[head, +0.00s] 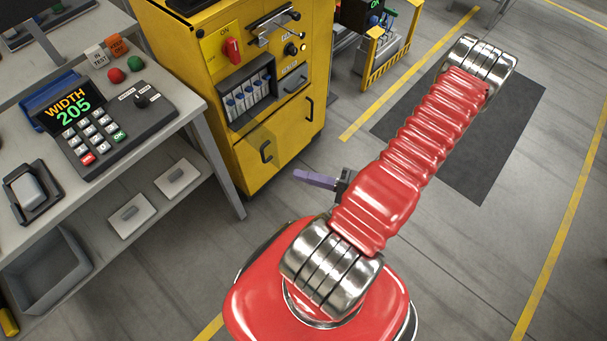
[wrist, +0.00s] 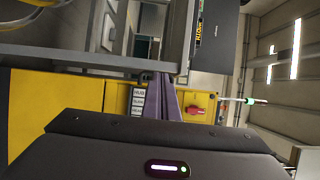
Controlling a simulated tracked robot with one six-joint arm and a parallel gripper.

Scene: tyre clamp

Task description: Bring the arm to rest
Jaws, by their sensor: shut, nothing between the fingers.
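My red arm stretches across the head view from the bottom middle to the upper right, above the floor. My gripper (head: 300,178) shows only in part, as a purple finger poking out to the left from behind the arm. In the wrist view the purple fingers of my gripper (wrist: 163,82) lie together with nothing between them. The rest of the gripper is hidden behind the arm in the head view.
A yellow cabinet (head: 222,137) with a red switch (head: 232,50) stands left of the arm. A workbench with a keypad console (head: 115,127) is at far left. A dark floor mat (head: 505,150) lies under the far arm end. Floor to the right is clear.

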